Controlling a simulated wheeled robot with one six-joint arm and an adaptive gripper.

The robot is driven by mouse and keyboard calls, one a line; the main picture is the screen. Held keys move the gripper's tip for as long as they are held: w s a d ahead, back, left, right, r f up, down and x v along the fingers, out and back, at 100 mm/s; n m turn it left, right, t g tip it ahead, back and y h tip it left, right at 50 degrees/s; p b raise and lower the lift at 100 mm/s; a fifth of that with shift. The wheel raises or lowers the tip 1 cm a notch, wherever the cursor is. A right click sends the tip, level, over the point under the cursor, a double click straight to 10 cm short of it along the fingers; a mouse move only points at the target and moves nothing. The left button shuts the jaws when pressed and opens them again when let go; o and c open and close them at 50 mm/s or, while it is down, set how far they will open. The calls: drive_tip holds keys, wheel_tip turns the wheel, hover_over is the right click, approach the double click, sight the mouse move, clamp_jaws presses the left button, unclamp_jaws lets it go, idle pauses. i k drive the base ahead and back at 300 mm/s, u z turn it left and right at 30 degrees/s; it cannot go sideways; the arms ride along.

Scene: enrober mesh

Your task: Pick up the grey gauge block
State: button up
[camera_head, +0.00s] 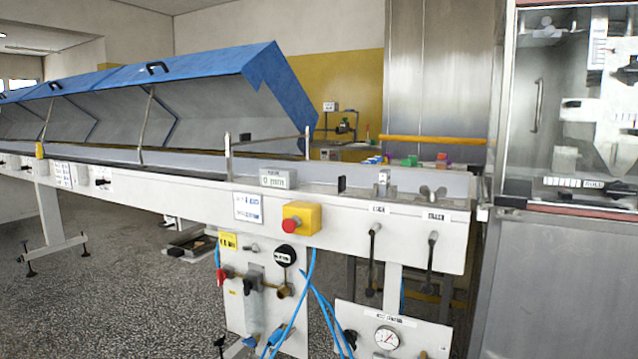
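A small grey block (278,179) with a pale label ending in "mm" sits on the top edge of the white conveyor frame (180,190), near the middle of the view. It looks like the grey gauge block, though I cannot be sure. To its right, a small metallic grey piece (384,184) stands on the same edge. A thin black piece (342,184) stands between them. My gripper is not in view.
A red button on a yellow box (300,218) is just below the block. A thin upright post (228,157) stands to its left. Raised blue covers (200,70) rise behind. A glass-fronted machine (570,110) is at right. Grey speckled floor (120,300) is open at lower left.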

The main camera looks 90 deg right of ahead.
sight(384, 174)
drive_tip(key=u, duration=0.1)
drive_tip(key=k, duration=1.85)
drive_tip(key=z, duration=0.6)
